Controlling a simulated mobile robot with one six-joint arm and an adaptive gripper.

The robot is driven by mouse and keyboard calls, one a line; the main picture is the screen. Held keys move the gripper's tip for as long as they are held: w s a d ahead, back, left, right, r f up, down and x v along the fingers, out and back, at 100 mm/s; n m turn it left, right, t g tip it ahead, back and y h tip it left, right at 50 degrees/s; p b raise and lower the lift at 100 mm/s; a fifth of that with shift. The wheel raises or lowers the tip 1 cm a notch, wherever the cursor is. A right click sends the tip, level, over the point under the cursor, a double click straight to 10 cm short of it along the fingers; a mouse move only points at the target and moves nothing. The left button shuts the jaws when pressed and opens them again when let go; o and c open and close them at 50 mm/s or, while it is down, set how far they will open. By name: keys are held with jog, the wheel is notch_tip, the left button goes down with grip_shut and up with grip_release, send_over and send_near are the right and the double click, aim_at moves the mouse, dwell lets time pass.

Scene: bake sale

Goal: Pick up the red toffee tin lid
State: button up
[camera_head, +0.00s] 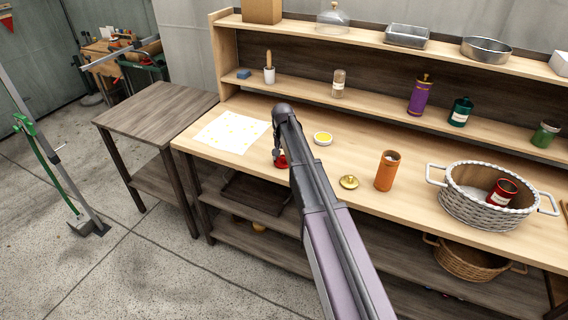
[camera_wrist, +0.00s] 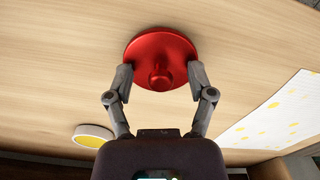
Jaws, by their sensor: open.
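The red toffee tin lid (camera_wrist: 160,50) lies on the wooden counter, a round red disc with a knob in its middle. In the wrist view my gripper (camera_wrist: 160,80) is open, with one finger on each side of the lid's near part and the knob between them. I cannot tell whether the fingers touch the lid. In the head view the lid (camera_head: 281,161) shows only in part, behind my arm, and my gripper (camera_head: 277,157) is right over it. A red tin (camera_head: 501,193) stands inside the white wicker basket (camera_head: 484,213).
A yellow-topped white lid (camera_head: 323,138), a brass lid (camera_head: 349,182) and an orange canister (camera_head: 387,171) stand right of my arm. A spotted white sheet (camera_head: 232,132) lies to the left. A shelf (camera_head: 300,88) with several containers runs along the back. A side table (camera_head: 158,112) stands left.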

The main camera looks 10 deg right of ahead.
aim_at(283, 156)
dwell(0.3)
jog(key=c, duration=0.9)
jog(key=shift+c, duration=0.2)
jog(key=shift+r, duration=0.15)
notch_tip(283, 156, up, 4)
jog(key=p, duration=0.4)
jog(key=s+a+p, duration=0.1)
jog(key=s+a, duration=0.1)
jog(key=s, duration=1.4)
jog(key=shift+a+r, duration=0.3)
jog(key=shift+r, duration=0.05)
jog(key=shift+w, duration=0.1)
